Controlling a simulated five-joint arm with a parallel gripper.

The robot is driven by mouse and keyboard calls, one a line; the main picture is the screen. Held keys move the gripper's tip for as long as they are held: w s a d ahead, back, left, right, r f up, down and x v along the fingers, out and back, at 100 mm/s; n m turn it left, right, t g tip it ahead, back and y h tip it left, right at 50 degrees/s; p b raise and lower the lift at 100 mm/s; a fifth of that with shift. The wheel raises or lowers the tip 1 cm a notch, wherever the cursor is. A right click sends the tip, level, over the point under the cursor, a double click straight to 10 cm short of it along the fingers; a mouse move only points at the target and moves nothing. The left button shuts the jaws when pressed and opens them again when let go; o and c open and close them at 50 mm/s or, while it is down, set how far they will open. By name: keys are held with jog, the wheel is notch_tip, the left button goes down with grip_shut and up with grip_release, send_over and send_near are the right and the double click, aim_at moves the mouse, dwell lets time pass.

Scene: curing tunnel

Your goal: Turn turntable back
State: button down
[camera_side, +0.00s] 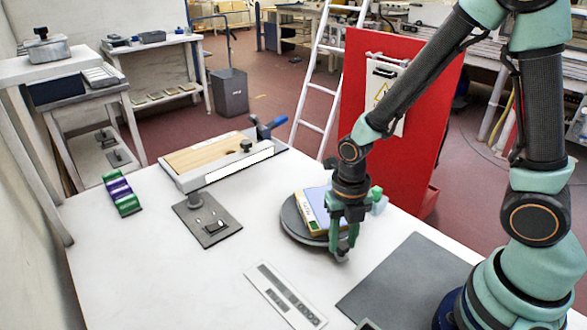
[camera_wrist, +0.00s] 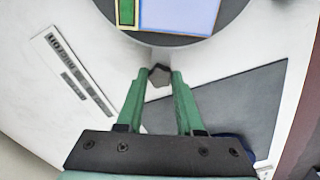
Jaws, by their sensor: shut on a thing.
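The turntable (camera_side: 292,225) is a dark grey round disc on the white table. A box (camera_side: 311,209) with a pale blue top and yellow side sits on it. The wrist view shows the near rim of the turntable (camera_wrist: 160,40) at the top, with part of the box (camera_wrist: 180,14). My gripper (camera_side: 342,250) is low at the disc's front right edge, in front of the box. In the wrist view my gripper (camera_wrist: 159,80) has its green fingers closed on a small grey handle (camera_wrist: 159,74) just outside the rim. The fingers hide part of the handle.
A dark mat (camera_side: 405,280) lies right of the turntable, and a marked white strip (camera_side: 286,296) lies in front. A grey plate with a fitting (camera_side: 207,220), a purple-green block (camera_side: 122,195) and a wooden board fixture (camera_side: 205,155) are left. A red panel (camera_side: 425,130) stands behind.

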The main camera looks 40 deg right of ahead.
jog(key=shift+s+d+n, duration=0.2)
jog(key=shift+d+n, duration=0.4)
jog(key=shift+d, duration=0.1)
jog(key=shift+s+d+n, duration=0.2)
jog(key=shift+d+n, duration=0.4)
jog(key=shift+d, duration=0.05)
jog(key=shift+s+d+n, duration=0.2)
jog(key=shift+d+n, duration=0.4)
jog(key=shift+d, duration=0.2)
jog(key=c, duration=0.5)
grip_release()
jog(key=shift+c, duration=0.2)
jog(key=shift+r, duration=0.1)
notch_tip(320, 180, up, 12)
